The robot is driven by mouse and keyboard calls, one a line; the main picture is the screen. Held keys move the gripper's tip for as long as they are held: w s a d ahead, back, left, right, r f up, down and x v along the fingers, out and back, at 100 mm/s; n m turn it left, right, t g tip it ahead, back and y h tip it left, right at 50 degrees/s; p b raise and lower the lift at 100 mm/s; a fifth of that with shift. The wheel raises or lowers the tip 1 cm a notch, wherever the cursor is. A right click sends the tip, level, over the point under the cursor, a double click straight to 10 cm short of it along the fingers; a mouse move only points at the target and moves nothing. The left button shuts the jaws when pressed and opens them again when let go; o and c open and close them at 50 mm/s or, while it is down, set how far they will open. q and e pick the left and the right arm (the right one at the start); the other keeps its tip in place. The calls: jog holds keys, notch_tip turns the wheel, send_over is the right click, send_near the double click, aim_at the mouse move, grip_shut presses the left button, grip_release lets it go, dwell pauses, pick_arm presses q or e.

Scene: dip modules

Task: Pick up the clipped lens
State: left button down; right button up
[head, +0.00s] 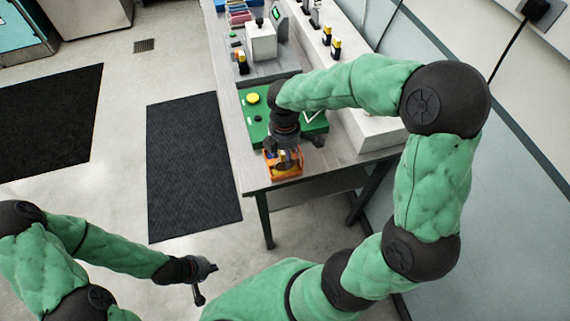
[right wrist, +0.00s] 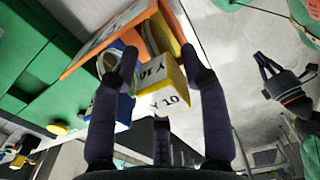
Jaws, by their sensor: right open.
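My right gripper (right wrist: 158,58) is open. Its two fingertips reach over an orange tray (right wrist: 82,62) near the front edge of the bench, and the gripper also shows above the tray in the head view (head: 288,160). Between and just beyond the fingers is a yellow and white block marked "Y 10" (right wrist: 165,98). A blue piece (right wrist: 124,108) with a round, lens-like ring above it is beside it, partly behind the left finger. I cannot tell which piece is the clipped lens, or whether the fingers touch either. My left gripper (head: 207,284) is open and empty, away from the bench.
A green mat (head: 252,132) with a yellow round button (head: 253,98) lies behind the tray. A white device (head: 261,40) and several small yellow-and-black bottles stand further back. A wall is close on the right.

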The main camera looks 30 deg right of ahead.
aim_at(284, 161)
notch_tip(284, 161, down, 4)
jog(key=shift+f+b, duration=0.1)
jog(key=shift+b, duration=0.45)
grip_shut()
jog(key=shift+r, duration=0.2)
